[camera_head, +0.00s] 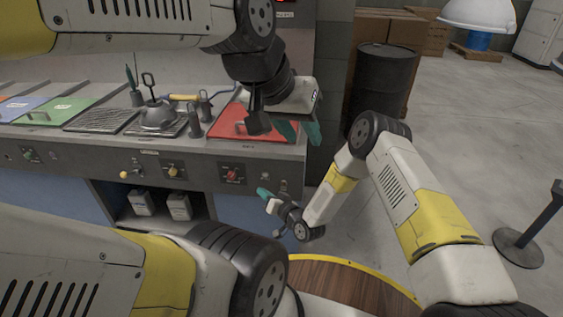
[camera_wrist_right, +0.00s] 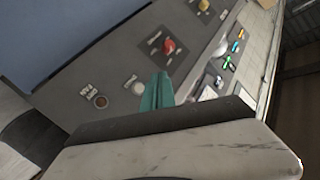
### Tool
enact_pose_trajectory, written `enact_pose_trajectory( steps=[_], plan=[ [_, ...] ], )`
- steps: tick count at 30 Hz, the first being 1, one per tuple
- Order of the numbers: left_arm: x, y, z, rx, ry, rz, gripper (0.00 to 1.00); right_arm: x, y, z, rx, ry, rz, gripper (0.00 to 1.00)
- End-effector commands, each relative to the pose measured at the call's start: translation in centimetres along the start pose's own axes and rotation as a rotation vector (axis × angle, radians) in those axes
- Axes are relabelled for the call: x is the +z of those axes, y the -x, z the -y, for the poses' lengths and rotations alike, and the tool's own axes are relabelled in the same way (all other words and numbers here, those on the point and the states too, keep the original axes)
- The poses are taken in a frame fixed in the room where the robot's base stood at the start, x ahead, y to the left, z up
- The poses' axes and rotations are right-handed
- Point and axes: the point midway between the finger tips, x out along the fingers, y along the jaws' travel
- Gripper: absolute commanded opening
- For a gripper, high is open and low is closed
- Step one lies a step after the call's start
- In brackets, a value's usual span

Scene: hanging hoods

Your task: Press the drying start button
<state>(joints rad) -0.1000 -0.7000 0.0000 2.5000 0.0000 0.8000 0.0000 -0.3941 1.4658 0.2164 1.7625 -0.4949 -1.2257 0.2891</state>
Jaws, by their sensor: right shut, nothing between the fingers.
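The control panel (camera_head: 205,162) runs along the counter front. Its right part carries a red knob (camera_head: 231,174), which also shows in the right wrist view (camera_wrist_right: 168,46). Below the knob in the wrist view are a pale round button (camera_wrist_right: 138,88) and a dark-centred round control (camera_wrist_right: 100,102), each with a small label. The labels are too small to read, so I cannot tell which is the drying start button. My right gripper (camera_head: 265,194) is shut and empty in front of the panel's right end; its teal fingertips (camera_wrist_right: 163,76) are near the pale button. My left gripper (camera_head: 300,131) is open and empty, near the red lid.
A red lid (camera_head: 262,114), a kettle (camera_head: 158,115), grates and coloured lids sit on the counter. A black barrel (camera_head: 381,85) stands behind right, with cardboard boxes (camera_head: 432,38). A post base (camera_head: 518,246) stands on the open floor at right.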

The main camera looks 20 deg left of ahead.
Motion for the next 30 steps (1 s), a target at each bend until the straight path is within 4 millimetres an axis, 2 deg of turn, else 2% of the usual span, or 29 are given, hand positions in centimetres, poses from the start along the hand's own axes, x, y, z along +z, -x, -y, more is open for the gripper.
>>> enact_pose_trajectory(
  steps=[1, 4, 14, 20, 30],
  plan=[
    [0.0, 0.0, 0.0, 0.000, 0.000, 0.000, 0.36, 1.1, 0.1, 0.1, -0.009, -0.012, -0.006, 0.00],
    [0.0, 0.0, 0.0, 0.000, 0.000, 0.000, 0.36, 2.0, 0.1, 0.3, -0.020, -0.024, -0.016, 0.00],
    [0.0, 0.0, 0.0, 0.000, 0.000, 0.000, 0.36, 2.0, 0.1, 0.3, -0.022, -0.026, -0.019, 0.00],
    [0.0, 0.0, 0.0, 0.000, 0.000, 0.000, 0.36, 1.5, -0.6, -0.1, -0.022, -0.024, -0.021, 0.00],
    [0.0, 0.0, 0.0, 0.000, 0.000, 0.000, 0.36, -0.9, -3.8, -2.5, -0.022, -0.023, -0.020, 0.00]
  ],
)
